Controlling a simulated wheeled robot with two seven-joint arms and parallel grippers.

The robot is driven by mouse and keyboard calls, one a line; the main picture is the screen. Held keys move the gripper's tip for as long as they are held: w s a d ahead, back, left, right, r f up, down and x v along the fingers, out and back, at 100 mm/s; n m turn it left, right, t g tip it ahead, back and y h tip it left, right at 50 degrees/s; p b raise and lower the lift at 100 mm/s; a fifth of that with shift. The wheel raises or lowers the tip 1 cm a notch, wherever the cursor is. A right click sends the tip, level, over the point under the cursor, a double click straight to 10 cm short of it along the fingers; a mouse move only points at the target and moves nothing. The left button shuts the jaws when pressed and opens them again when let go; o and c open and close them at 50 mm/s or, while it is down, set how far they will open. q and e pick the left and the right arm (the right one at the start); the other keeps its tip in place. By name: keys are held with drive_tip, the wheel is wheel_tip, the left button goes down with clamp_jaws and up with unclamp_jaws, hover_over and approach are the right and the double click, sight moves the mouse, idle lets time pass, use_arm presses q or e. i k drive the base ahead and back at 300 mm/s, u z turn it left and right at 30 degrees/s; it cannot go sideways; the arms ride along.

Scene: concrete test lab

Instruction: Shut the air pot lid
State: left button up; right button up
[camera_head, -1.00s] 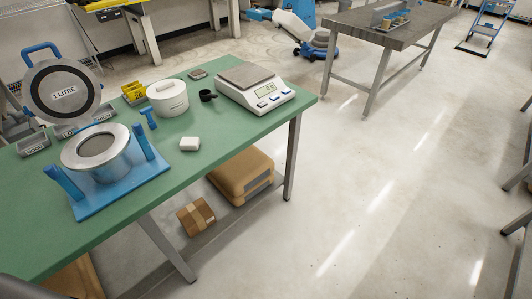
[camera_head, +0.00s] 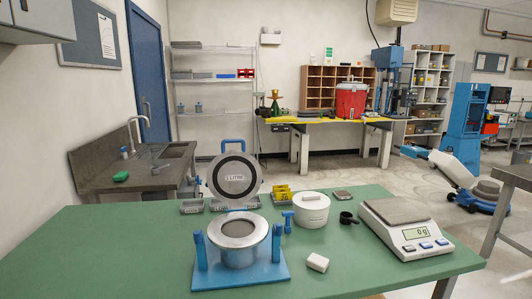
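The air pot (camera_head: 238,247) is a silver cylinder with a wide rim on a blue base plate (camera_head: 268,272), on the green table in the head view. Blue upright clamps stand at its left and right sides. Its round lid (camera_head: 211,176), grey with a dark ring and "1 LITRE" on its face, stands raised at the back of the pot, with a blue handle (camera_head: 233,142) at its top. The pot's mouth is open. Neither of my grippers shows in this view.
Right of the pot on the green table (camera_head: 120,250) are a white block (camera_head: 317,262), a white round container (camera_head: 311,211), a black scoop (camera_head: 348,218) and a scale (camera_head: 405,232). The table's left part is clear.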

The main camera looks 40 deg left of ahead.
sight(234, 177)
drive_tip(key=u, duration=1.5)
